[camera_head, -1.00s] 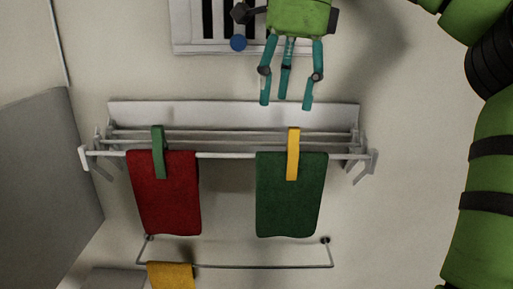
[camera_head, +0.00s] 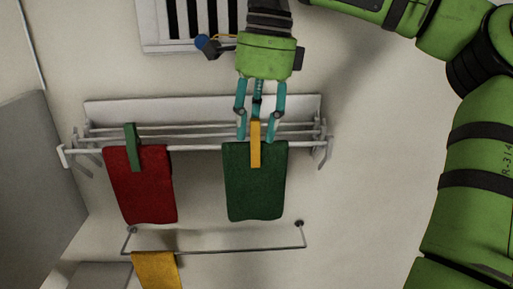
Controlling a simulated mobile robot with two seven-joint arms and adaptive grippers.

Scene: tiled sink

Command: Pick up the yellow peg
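The yellow peg (camera_head: 255,146) is clipped upright over the front rail of the white drying rack, on the top edge of a green cloth (camera_head: 256,193). My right gripper (camera_head: 257,132) points down at the peg, with its teal fingers spread to either side of the peg's upper end. The fingers look open. I cannot tell whether any finger touches the peg. A green peg (camera_head: 132,147) holds a red cloth (camera_head: 141,196) on the same rail to the left. My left gripper is not in view.
The white drying rack (camera_head: 200,148) is fixed to the wall, below a vent grille (camera_head: 157,27). A thin towel bar (camera_head: 230,249) with a yellow cloth (camera_head: 156,270) is lower down. A grey panel (camera_head: 35,180) stands at left. The wall right of the rack is clear.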

